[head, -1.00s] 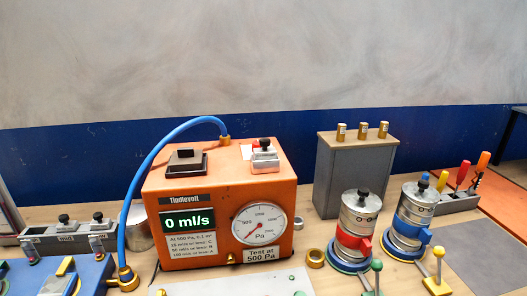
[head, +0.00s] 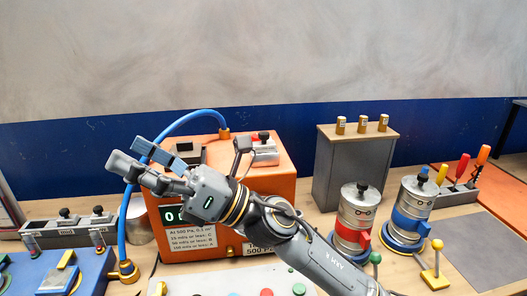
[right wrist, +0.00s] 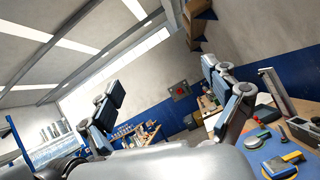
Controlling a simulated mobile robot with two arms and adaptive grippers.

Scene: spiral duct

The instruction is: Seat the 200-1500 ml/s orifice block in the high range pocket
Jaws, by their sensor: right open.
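My right gripper (head: 140,161) is open and empty, pointing left in front of the orange test box (head: 283,183). In the right wrist view its two fingers (right wrist: 168,105) stand wide apart with nothing between them. On the box top, a dark square fitting (head: 188,152) is partly hidden by my gripper. A pale block with a black knob (head: 264,150) sits at the top right. Blocks with black knobs, one at left (head: 65,220) and one at right (head: 98,217), stand in a grey rack (head: 40,240). Their labels are too small to read. My left gripper is not in view.
A blue hose (head: 143,165) arches from the box to a blue unit (head: 75,272) at lower left. A grey cabinet (head: 345,180), a red-collared cylinder (head: 357,215) and a blue-collared cylinder (head: 415,205) stand at right. A grey mat (head: 480,245) lies clear.

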